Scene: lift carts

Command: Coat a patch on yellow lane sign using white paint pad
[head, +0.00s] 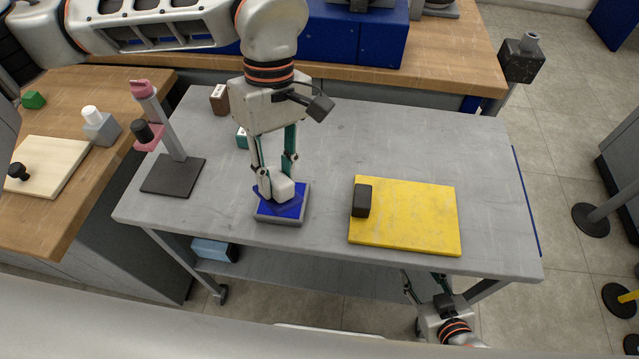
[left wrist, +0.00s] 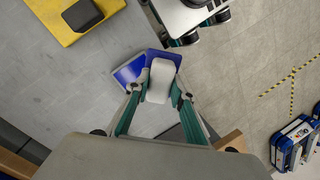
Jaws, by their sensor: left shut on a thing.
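My left gripper (head: 274,184) is shut on the white paint pad (head: 283,187), which is over a grey-rimmed tray (head: 291,219) with a blue inside, on the grey cart top. In the left wrist view the white pad (left wrist: 159,82) sits between the fingers, with a darker blue part at its far end; part of the blue tray (left wrist: 129,72) shows beside it. I cannot tell whether pad and tray touch. The yellow lane sign (head: 420,222) lies flat to the right, with a black block (head: 362,200) on its left side. My right gripper (head: 425,287) is open and empty below the cart's front edge.
A pink-and-grey stand (head: 173,176) on a dark base is left of the tray. A brown block (head: 219,99) and a green one (head: 242,139) are behind. The wooden bench (head: 60,225) holds a cream board (head: 58,181). The cart's back right is clear.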

